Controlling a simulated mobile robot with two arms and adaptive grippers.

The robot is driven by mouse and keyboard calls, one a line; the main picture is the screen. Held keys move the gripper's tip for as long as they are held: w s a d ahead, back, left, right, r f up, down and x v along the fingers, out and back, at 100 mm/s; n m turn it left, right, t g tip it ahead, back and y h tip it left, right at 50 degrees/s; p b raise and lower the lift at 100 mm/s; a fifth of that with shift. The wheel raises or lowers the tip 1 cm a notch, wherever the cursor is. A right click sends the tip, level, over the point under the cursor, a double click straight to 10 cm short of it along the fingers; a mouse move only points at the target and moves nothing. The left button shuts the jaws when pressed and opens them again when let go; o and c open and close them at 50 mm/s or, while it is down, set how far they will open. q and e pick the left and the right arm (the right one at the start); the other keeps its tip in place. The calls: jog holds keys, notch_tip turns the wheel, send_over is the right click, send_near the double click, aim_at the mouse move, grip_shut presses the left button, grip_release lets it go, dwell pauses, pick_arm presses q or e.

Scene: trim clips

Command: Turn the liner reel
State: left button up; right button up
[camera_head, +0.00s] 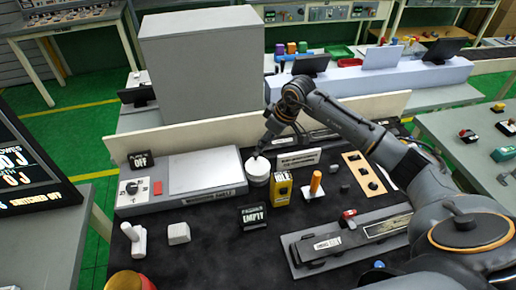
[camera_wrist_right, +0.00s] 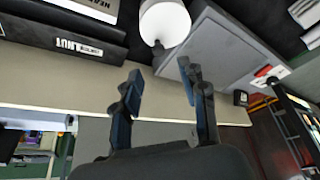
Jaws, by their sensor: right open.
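A white round drum (camera_head: 257,172), which looks like the liner reel, stands on the dark bench mat beside a grey box. My right gripper (camera_head: 258,152) is at the top of the drum. In the right wrist view its two fingers (camera_wrist_right: 160,72) are apart with nothing between them, and the peg lies just beyond the tips. Whether a finger touches the drum I cannot tell. My left gripper is not in view.
A wide grey box (camera_head: 200,172) lies left of the drum, and a yellow block (camera_head: 282,188) is close on its right. A black block marked EMPTY (camera_head: 253,216) and an orange peg (camera_head: 316,183) stand nearby. A low board (camera_head: 180,138) runs behind. The front mat has free room.

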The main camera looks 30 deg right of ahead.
aim_at(256, 154)
jog(key=p+x, duration=0.1)
jog(key=x, duration=0.3)
jog(key=shift+w, duration=0.15)
jog(key=x, duration=0.2)
jog(key=shift+w+f, duration=0.15)
jog(key=shift+f, duration=0.1)
jog(key=shift+w+a+f, duration=0.1)
jog(key=shift+a+f, duration=0.05)
jog(key=shift+f, duration=0.45)
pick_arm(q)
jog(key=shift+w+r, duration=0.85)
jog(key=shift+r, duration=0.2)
pick_arm(e)
grip_shut()
